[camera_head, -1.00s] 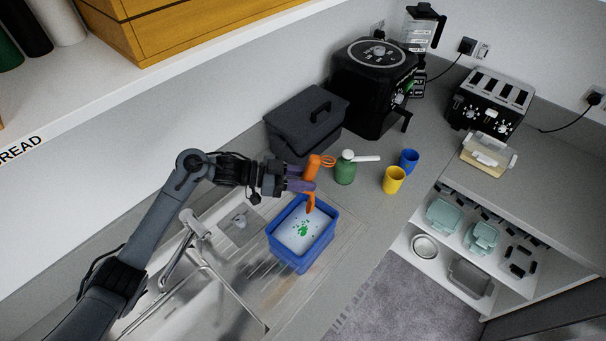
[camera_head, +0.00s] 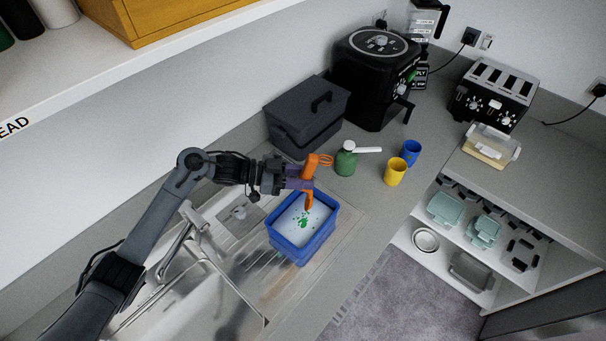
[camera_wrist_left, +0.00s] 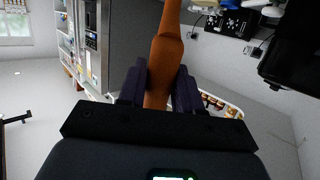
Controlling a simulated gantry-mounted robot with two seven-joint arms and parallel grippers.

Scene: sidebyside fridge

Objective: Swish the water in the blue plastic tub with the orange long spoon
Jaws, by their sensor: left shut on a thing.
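The blue plastic tub (camera_head: 291,252) stands on the sink's drainboard, with whitish water (camera_head: 293,227) and green bits in it. My left gripper (camera_head: 303,180) is above the tub's far edge and is shut on the orange long spoon (camera_head: 309,172). The spoon is held roughly upright, with its lower end over or in the water at the far side; I cannot tell how deep. In the left wrist view the orange handle (camera_wrist_left: 166,55) lies between the two dark fingers (camera_wrist_left: 158,88). My right gripper is not in view.
A green bottle with a white pump (camera_head: 346,160), a yellow cup (camera_head: 395,172) and a blue cup (camera_head: 410,152) stand right of the tub. A dark bin (camera_head: 308,115) and a black appliance (camera_head: 372,80) are behind. The tap (camera_head: 180,245) and sink are at left.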

